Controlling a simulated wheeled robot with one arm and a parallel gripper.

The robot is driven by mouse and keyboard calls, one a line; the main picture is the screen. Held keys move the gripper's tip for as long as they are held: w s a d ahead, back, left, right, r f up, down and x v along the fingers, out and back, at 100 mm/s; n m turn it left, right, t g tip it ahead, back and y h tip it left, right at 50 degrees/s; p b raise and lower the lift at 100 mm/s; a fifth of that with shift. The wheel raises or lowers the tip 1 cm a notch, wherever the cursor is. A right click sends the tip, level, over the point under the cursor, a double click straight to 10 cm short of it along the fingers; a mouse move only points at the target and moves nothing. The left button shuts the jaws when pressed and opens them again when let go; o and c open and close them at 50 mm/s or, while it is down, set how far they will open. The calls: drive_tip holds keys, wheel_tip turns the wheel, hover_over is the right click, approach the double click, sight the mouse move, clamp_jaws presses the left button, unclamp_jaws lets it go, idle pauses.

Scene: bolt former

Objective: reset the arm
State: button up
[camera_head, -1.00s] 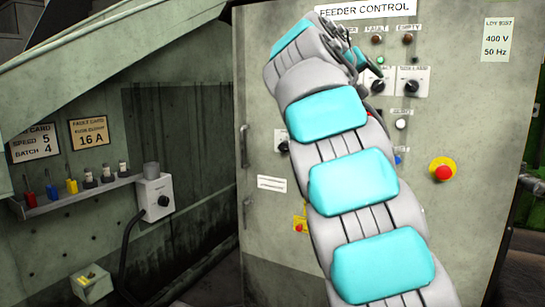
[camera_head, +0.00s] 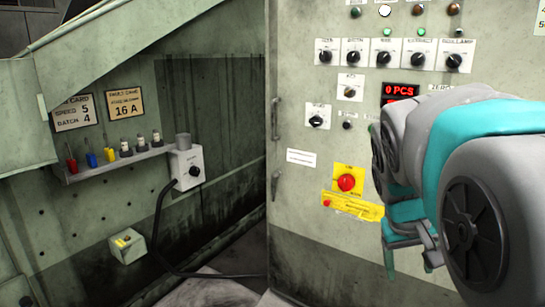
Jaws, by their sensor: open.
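My arm is folded in at the right of the head view, with its grey and teal links close to the camera. My gripper (camera_head: 408,262) hangs below the arm with its fingers pointing down. Its teal fingers are apart, and I see nothing between them. It is in front of the lower right part of the feeder control cabinet (camera_head: 300,225). The arm hides part of the cabinet's right side.
At left, a shelf (camera_head: 120,161) holds coloured and fuse-like pieces beside a grey knob box (camera_head: 186,166). A small box (camera_head: 127,246) sits lower.

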drive_tip(key=s+a+f+g+y, duration=0.1)
drive_tip(key=s+a+f, duration=0.2)
drive_tip(key=s+f, duration=0.2)
drive_tip(key=s+a+f+g+y, duration=0.1)
drive_tip(key=s+a+f, duration=0.2)
drive_tip(key=s, duration=0.6)
drive_tip(key=s+a+f+n+g+y, duration=0.1)
drive_tip(key=s+a+f+g, duration=0.1)
drive_tip(key=s+f, duration=0.4)
drive_tip(key=shift+s+a+f+y, duration=0.35)
drive_tip(key=shift+s+a, duration=0.3)
drive_tip(key=shift+a, duration=0.2)
